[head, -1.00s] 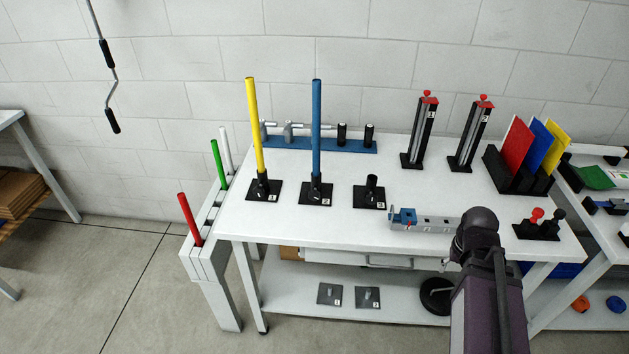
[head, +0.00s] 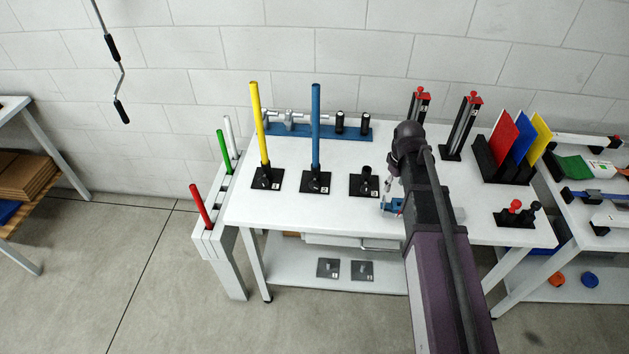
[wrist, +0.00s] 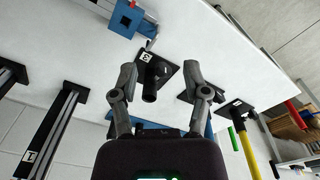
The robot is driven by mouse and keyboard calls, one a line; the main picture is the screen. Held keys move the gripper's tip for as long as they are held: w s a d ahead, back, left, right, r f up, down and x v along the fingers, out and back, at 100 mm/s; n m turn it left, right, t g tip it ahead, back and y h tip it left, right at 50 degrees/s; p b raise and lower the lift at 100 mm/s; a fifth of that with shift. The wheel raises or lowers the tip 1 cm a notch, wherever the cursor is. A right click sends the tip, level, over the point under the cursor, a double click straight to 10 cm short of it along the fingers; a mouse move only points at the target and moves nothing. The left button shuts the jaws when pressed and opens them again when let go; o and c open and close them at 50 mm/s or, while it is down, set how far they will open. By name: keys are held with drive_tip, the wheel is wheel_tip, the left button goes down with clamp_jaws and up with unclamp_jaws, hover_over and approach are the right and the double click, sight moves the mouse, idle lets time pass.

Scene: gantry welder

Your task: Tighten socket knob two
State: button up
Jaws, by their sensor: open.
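The second socket, a black base (head: 316,182) with a blue pole (head: 316,125) upright in it, stands on the white table, between the yellow-pole socket (head: 266,178) and the empty third socket (head: 363,182). Its small knob is too dark to make out well. My gripper (head: 388,186) is right of the empty socket, partly hidden by my arm. In the wrist view my gripper (wrist: 160,72) is open and empty, with the empty socket (wrist: 150,88) seen between its fingers. The blue-pole socket (wrist: 190,97) is partly hidden behind the right finger.
A small blue fixture (head: 392,206) sits close beside my gripper. A blue rail (head: 325,131) with clamps and cylinders runs along the back. Red-topped posts (head: 463,125) and coloured panels (head: 515,145) stand to the right. The table's front left is clear.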

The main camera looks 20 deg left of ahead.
drive_tip(key=w+a+n, duration=0.4)
drive_tip(key=a+n, duration=0.3)
drive_tip(key=a, duration=0.9)
drive_tip(key=n, duration=0.4)
hover_over(315, 182)
drive_tip(key=shift+a, duration=0.1)
drive_tip(key=shift+w+f, duration=0.1)
drive_tip(key=shift+f, duration=0.05)
wheel_tip(315, 182, down, 14)
drive_tip(key=b, duration=1.4)
drive_tip(key=shift+r, duration=0.25)
clamp_jaws()
